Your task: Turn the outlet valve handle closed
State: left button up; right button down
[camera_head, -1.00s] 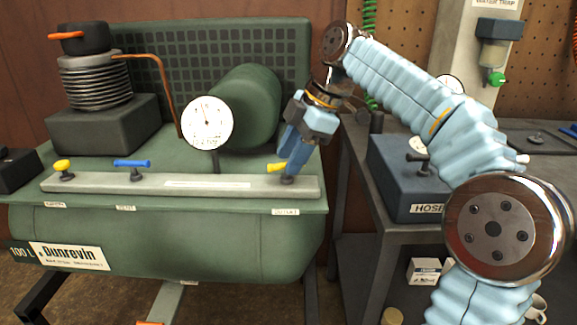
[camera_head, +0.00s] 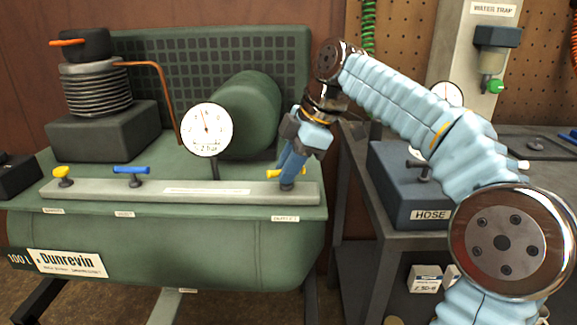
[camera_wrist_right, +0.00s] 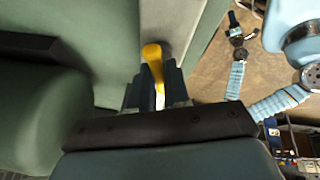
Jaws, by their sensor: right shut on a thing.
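The yellow outlet valve handle (camera_head: 271,174) sits at the right end of the grey manifold bar (camera_head: 230,191) on the green compressor. My right gripper (camera_head: 287,178) comes down on it from above and is shut on it, hiding much of it in the head view. In the right wrist view the yellow handle (camera_wrist_right: 153,62) runs between the two dark fingers of my right gripper (camera_wrist_right: 157,90), its rounded end sticking out beyond them.
A yellow handle (camera_head: 62,173) and a blue handle (camera_head: 131,170) stand further left on the bar. A round gauge (camera_head: 206,130) rises behind it. A blue box labelled hose (camera_head: 405,190) stands on the bench at right.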

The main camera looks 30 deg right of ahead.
jog(key=m+t+h, duration=0.1)
jog(key=m, duration=0.2)
jog(key=c, duration=1.1)
grip_release()
jog(key=shift+r, duration=0.15)
jog(key=p+v, duration=0.3)
jog(key=v, duration=1)
jog(key=shift+s+r+p, duration=0.2)
jog(key=shift+r+p, duration=0.05)
jog(key=shift+p, duration=0.05)
